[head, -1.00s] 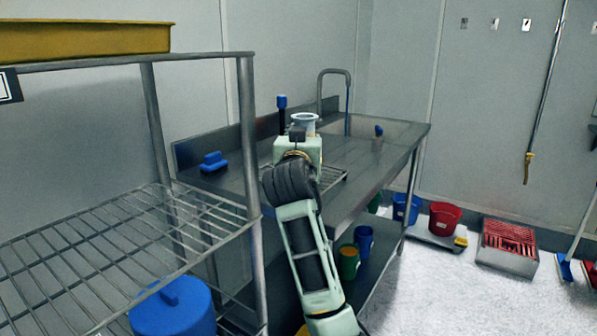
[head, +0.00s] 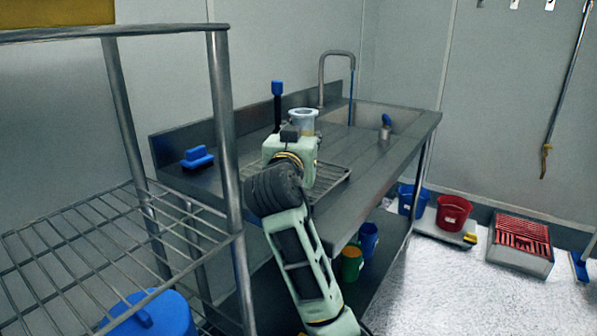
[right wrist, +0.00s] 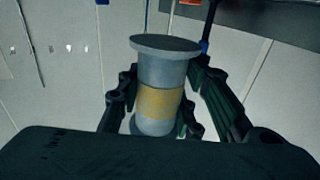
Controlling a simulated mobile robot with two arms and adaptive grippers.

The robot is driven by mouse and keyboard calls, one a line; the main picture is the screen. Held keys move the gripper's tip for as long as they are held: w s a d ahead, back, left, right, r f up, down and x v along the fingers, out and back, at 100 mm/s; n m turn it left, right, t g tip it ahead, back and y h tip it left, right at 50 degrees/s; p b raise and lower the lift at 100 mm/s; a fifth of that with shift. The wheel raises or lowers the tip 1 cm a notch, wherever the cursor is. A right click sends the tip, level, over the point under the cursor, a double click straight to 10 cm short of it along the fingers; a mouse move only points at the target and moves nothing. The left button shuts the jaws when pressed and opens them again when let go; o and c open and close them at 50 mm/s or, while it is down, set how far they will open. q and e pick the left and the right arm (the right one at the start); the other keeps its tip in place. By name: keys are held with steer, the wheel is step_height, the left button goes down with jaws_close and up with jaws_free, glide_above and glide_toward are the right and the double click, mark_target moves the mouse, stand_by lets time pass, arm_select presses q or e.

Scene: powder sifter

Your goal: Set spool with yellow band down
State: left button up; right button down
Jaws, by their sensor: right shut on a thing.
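The grey spool with a yellow band (right wrist: 165,68) is between the dark fingers of my right gripper (right wrist: 158,112) in the right wrist view. The fingers are shut around its banded middle. In the head view the spool's pale flanged top (head: 303,115) shows beyond the gripper body, above the steel counter (head: 372,158). The gripper hides the spool's lower part, so I cannot tell whether it touches anything below. My left gripper is not in view.
A wire rack (head: 331,178) lies on the counter under my right gripper. A blue-topped brush (head: 277,100) stands behind, and a blue scrubber (head: 197,158) lies to the left. The sink and faucet (head: 323,75) are beyond. A wire shelf (head: 75,250) stands at the near left.

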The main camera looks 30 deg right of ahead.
steer(key=shift+s+a+f, duration=0.95)
steer(key=shift+s+a, duration=0.1)
steer(key=shift+a, duration=0.2)
step_height(320, 180, down, 3)
steer(key=shift+f+b, duration=0.2)
steer(key=shift+b, duration=0.35)
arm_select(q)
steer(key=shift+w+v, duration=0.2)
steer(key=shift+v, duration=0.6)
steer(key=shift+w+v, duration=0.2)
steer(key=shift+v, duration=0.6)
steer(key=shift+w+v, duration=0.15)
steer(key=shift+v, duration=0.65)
arm_select(e)
steer(key=shift+f, duration=0.3)
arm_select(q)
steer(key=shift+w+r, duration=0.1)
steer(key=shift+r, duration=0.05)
arm_select(e)
steer(key=shift+f, duration=0.1)
steer(key=c, duration=1.2)
jaws_free()
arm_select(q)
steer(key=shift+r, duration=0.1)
